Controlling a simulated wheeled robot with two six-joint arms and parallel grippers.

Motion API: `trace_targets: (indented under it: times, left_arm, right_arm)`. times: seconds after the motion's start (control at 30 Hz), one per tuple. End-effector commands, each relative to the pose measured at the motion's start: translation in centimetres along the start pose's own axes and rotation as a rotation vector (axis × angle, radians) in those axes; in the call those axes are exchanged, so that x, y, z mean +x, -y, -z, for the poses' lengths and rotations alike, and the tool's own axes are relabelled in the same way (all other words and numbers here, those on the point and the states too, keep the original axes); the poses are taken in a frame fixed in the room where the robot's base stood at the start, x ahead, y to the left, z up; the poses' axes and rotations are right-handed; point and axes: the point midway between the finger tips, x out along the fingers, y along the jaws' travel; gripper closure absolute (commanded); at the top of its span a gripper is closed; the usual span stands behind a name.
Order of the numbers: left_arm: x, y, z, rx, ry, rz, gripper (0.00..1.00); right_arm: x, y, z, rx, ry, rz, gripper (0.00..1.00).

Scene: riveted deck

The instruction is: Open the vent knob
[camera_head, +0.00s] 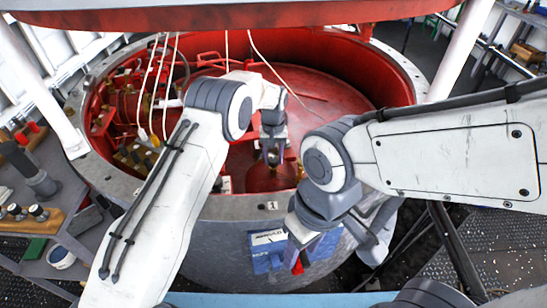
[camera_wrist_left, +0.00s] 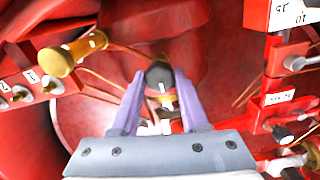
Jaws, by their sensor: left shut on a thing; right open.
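The vent knob (camera_wrist_left: 159,73) is a dark round knob with a white mark, with brass-coloured and pale parts showing below it in the left wrist view. My left gripper (camera_head: 272,156) reaches down inside the red vessel, and its two purplish fingers are closed on the sides of the knob. In the head view the gripper largely hides the knob. I cannot tell how far the knob is turned. My right gripper (camera_head: 299,258) is open and empty, pointing down by the vessel's front outer wall, near a blue and white label (camera_head: 268,240).
The round red vessel (camera_head: 340,85) has a grey metal rim (camera_head: 232,208). Pipes and brass fittings line its left inside, with a brass valve (camera_wrist_left: 72,53) left of the knob. Red labelled blocks (camera_wrist_left: 285,90) stand close on the right. Pale cables hang from above.

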Motion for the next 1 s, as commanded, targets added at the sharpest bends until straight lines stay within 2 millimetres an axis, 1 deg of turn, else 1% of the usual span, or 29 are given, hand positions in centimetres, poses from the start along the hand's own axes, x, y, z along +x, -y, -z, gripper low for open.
trace_targets:
  times: [0.4, 0.43, 0.5, 0.83, 0.93, 1.0]
  left_arm:
    - [-0.1, 0.0, 0.1, -0.009, -0.004, -0.002, 1.0]
    - [-0.1, 0.0, 0.1, -0.009, -0.004, -0.002, 0.48]
    - [-0.1, 0.0, 0.1, -0.008, -0.004, -0.001, 0.26]
    - [-0.2, 0.0, 0.1, -0.007, -0.002, -0.001, 0.26]
    - [-1.0, 0.0, 0.1, -0.007, -0.003, -0.001, 0.26]
    - [-2.0, 0.0, 0.1, -0.007, -0.005, -0.002, 0.26]
  right_arm:
    - [0.0, 0.0, 0.0, 0.0, 0.0, 0.0, 0.5]
    - [0.0, 0.0, 0.0, 0.0, 0.0, 0.0, 0.5]
    - [0.0, 0.0, 0.0, 0.0, 0.0, 0.0, 0.5]
    - [0.0, 0.0, 0.0, 0.0, 0.0, 0.0, 0.5]
    - [0.2, 0.0, 0.0, 0.0, 0.0, 0.0, 0.5]
    - [0.4, 0.0, 0.0, 0.0, 0.0, 0.0, 0.5]
